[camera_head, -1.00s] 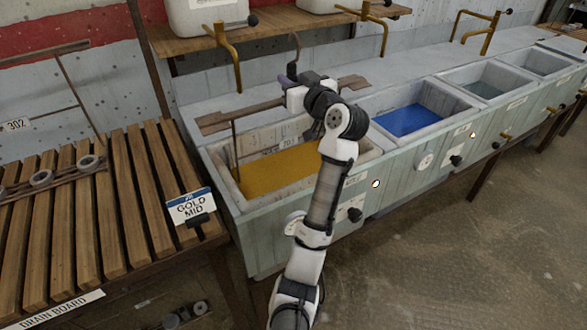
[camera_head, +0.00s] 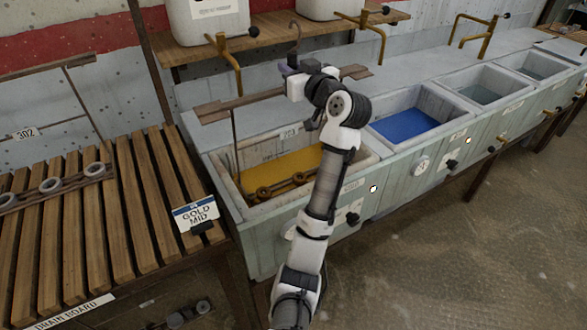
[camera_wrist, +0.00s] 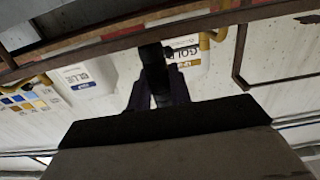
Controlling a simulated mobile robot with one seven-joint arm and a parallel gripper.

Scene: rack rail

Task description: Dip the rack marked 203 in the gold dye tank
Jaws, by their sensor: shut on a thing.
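My gripper (camera_head: 292,70) is shut on the upper part of a brown rack, near its hook, above the gold dye tank (camera_head: 228,180). The rack's top bar (camera_head: 225,109) lies across above the tank, and a thin rod runs down at its left end. A small tag (camera_head: 288,132) hangs on it, too small to read. Its lower bar with rings (camera_head: 264,191) shows just at or above the gold dye (camera_head: 258,174); I cannot tell if it touches. My arm hides its right part. In the wrist view, my gripper (camera_wrist: 158,88) holds a dark part below a brown bar (camera_wrist: 105,47).
The slatted drain board (camera_head: 130,200) is at left, bearing a rack tagged 302 (camera_head: 25,133). A GOLD MID sign (camera_head: 195,212) stands at its corner. The blue tank (camera_head: 408,120) and other tanks lie right. Brass taps (camera_head: 228,60) and a shelf stand behind.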

